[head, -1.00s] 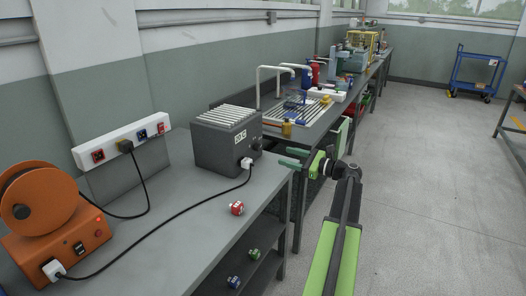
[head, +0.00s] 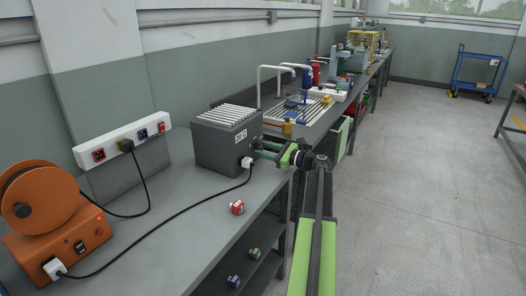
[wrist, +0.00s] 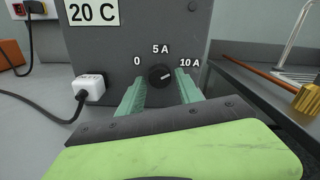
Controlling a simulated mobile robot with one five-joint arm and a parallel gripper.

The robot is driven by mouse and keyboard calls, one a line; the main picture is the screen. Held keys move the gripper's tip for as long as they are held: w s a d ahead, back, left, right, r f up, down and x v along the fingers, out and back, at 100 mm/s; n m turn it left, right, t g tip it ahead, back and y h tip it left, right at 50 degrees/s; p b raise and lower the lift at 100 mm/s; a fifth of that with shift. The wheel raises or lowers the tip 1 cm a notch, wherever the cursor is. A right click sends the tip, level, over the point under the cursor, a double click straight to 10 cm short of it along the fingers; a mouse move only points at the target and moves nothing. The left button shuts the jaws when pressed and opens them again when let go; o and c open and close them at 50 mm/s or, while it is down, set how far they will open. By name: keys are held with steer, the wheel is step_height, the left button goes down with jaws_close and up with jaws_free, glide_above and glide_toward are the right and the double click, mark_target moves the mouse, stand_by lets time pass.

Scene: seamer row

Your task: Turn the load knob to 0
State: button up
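The load knob (wrist: 160,76) is a small black dial on the front of a dark grey box (head: 222,150). In the wrist view, labels 0, 5 A and 10 A stand around it, and its white mark points right and slightly up, towards the 10 A side. My gripper (wrist: 160,84) is open, with one green finger on each side of the knob and gaps between. I cannot tell whether the fingertips reach past the knob's face. In the head view, my gripper (head: 264,150) is at the box's front and hides the knob.
A white plug (wrist: 91,86) with a black cable sits in the box, left of the knob. A red and white block (head: 237,208) lies on the grey bench (head: 180,235). An orange reel unit (head: 62,240) stands at the left. Open floor lies to the right.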

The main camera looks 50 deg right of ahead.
jaws_close()
steer(key=shift+a, duration=0.5)
steer(key=shift+d+f, duration=0.1)
steer(key=shift+d, duration=0.2)
steer(key=shift+d+n, duration=0.1)
steer(key=shift+n, duration=0.4)
steer(key=n, duration=0.4)
steer(key=shift+d+n, duration=0.1)
steer(key=shift+n, duration=0.3)
steer(key=n, duration=0.5)
steer(key=shift+n, duration=0.3)
steer(key=n, duration=0.6)
steer(key=shift+r, duration=0.2)
steer(key=n, duration=0.6)
steer(key=shift+n, duration=0.3)
steer(key=shift+r, duration=0.1)
